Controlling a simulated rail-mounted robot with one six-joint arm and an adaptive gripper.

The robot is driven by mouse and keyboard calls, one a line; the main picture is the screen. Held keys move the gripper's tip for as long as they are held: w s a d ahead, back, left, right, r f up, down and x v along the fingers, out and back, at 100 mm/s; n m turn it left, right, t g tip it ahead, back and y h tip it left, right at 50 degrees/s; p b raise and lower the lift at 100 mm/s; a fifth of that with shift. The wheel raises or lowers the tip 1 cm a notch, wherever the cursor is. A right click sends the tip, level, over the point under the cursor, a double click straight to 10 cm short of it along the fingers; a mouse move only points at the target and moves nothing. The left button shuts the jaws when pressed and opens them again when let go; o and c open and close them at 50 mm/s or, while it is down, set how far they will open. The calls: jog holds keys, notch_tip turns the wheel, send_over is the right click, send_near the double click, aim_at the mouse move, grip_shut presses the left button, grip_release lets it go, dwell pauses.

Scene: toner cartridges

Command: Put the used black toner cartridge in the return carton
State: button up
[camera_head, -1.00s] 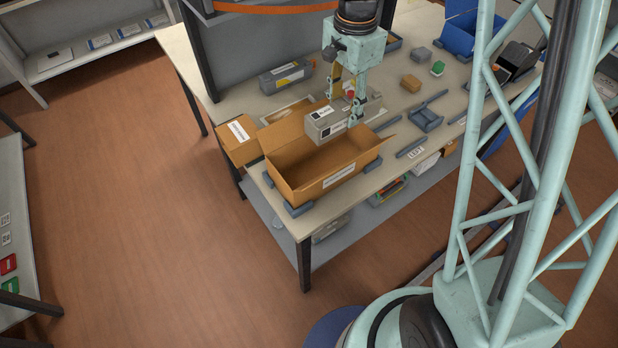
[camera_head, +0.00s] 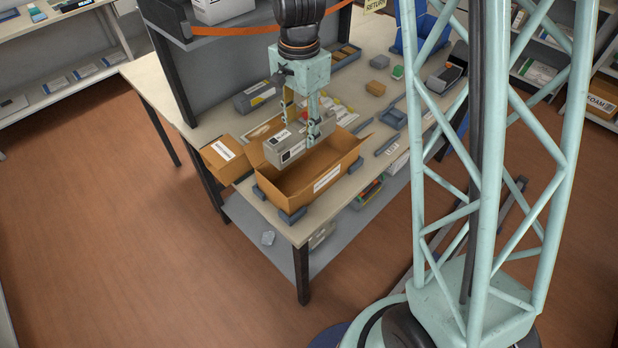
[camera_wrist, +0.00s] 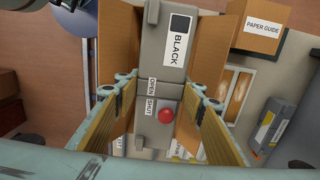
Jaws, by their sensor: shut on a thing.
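The used black toner cartridge (camera_head: 290,154) is a long grey block. In the wrist view the cartridge (camera_wrist: 168,65) shows a BLACK label, an OPEN/SHUT label and a red knob. My gripper (camera_head: 299,131) is shut on it, with one finger on each long side; the gripper (camera_wrist: 160,92) also shows in the wrist view. The return carton (camera_head: 318,190) is a brown open box with flaps spread. The cartridge is held level over its opening, roughly lengthwise between the flaps. The gap between cartridge and carton floor cannot be told.
A closed brown box (camera_head: 226,160), labelled PAPER GUIDE in the wrist view (camera_wrist: 262,38), stands left of the carton. Another grey cartridge (camera_head: 257,96) lies behind. A blue-grey cradle (camera_head: 392,118) and small blocks are to the right. Grey corner stops (camera_head: 292,216) edge the carton.

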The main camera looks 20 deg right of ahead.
jog(key=shift+f, duration=0.1)
jog(key=shift+f+b, duration=0.55)
jog(key=shift+f, duration=6.35)
jog(key=shift+f, duration=0.1)
jog(key=shift+f, duration=1.9)
jog(key=shift+f, duration=0.1)
jog(key=o, duration=0.6)
jog(key=shift+b, duration=0.3)
jog(key=shift+c, duration=0.2)
jog(key=shift+o, duration=0.9)
